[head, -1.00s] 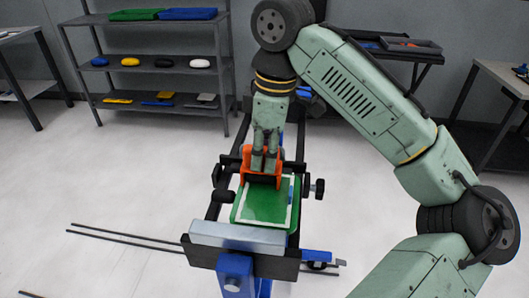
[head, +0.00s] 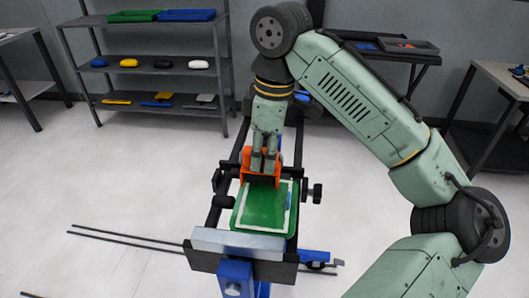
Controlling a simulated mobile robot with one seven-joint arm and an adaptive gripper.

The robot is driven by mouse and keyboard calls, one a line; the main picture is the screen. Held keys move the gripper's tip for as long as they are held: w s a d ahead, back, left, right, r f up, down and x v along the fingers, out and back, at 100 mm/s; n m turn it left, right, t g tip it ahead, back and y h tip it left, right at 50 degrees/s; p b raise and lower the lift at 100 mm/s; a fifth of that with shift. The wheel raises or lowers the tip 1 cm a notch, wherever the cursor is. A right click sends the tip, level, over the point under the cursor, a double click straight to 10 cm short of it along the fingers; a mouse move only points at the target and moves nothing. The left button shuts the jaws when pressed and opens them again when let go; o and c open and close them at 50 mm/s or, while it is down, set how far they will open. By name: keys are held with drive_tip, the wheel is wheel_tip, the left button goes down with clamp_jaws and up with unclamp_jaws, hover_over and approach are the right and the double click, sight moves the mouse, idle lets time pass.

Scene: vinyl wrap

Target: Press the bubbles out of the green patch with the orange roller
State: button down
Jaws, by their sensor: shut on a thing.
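The green patch (head: 263,211) lies flat, framed by white strips, on a green board (head: 240,224) held in a dark stand. My gripper (head: 263,168) points down and is shut on the orange roller (head: 248,160). The roller is at the far edge of the patch. Its lower part looks down at the patch surface, but I cannot tell whether it touches. No separate bubbles can be made out at this size. A small blue strip (head: 289,199) shows at the patch's right side.
The stand has a grey bar (head: 237,243) and a blue clamp (head: 235,277) at the near end, and black knobs (head: 317,193) at its sides. Dark rods (head: 120,239) lie on the floor at left. A shelf (head: 150,63) with trays and coloured items stands behind.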

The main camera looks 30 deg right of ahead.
wheel_tip(320, 180, up, 2)
drive_tip(key=shift+r+p, duration=0.1)
drive_tip(key=shift+p, duration=0.6)
drive_tip(key=shift+r, duration=1.95)
